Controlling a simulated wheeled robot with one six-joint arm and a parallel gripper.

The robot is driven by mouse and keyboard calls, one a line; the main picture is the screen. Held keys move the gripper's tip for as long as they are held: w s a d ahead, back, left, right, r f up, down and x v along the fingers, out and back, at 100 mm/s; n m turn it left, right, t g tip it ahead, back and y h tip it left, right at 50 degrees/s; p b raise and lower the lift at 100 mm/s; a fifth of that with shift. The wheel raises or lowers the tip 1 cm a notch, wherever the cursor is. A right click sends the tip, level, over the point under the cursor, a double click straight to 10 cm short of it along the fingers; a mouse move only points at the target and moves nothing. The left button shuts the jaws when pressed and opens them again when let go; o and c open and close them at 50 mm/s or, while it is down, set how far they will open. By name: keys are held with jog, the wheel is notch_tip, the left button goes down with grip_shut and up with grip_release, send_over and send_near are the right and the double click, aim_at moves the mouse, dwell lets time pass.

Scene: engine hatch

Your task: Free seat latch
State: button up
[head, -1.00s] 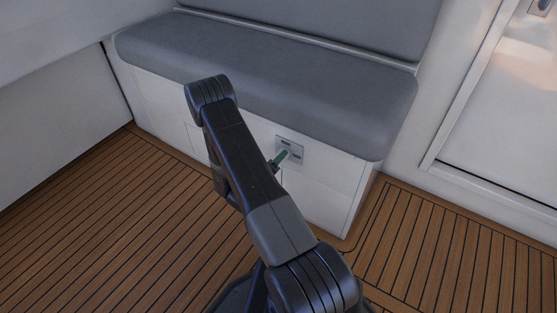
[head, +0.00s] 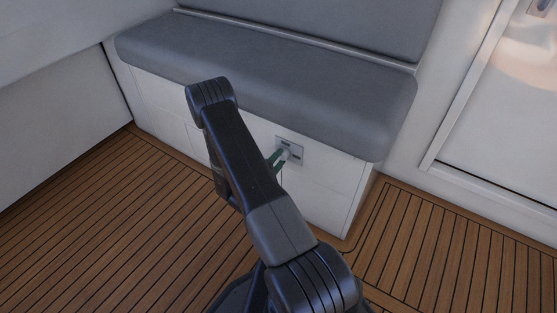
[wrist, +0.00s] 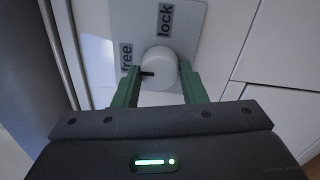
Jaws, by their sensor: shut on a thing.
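A white round knob (wrist: 163,62) sits on a grey latch plate (wrist: 186,18) in the wrist view. The plate carries the words "free" and "lock". The knob's black mark points left in the picture, close to the lower end of the word "free". My gripper (wrist: 158,71) is shut on the knob, one green finger on each side. In the head view, the latch plate (head: 289,143) is on the white front of the seat base, and my gripper (head: 277,157) is at it. My arm hides part of the seat front.
The grey seat cushion (head: 260,75) overhangs the white seat base (head: 318,195) above the latch. The slatted wooden floor (head: 90,220) is clear to the left and right. A white door panel (head: 510,110) stands at the right.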

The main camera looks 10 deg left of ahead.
dwell(0.3)
jog(key=o, duration=1)
jog(key=shift+s+a, duration=0.1)
jog(key=p+v, duration=0.2)
jog(key=v, duration=1.1)
jog(key=shift+s+p, duration=0.3)
jog(key=shift+p, duration=0.05)
jog(key=shift+w+f, duration=0.1)
jog(key=b+x, duration=0.2)
jog(key=x, duration=1.1)
jog(key=shift+w+b, duration=0.35)
jog(key=shift+s, duration=0.1)
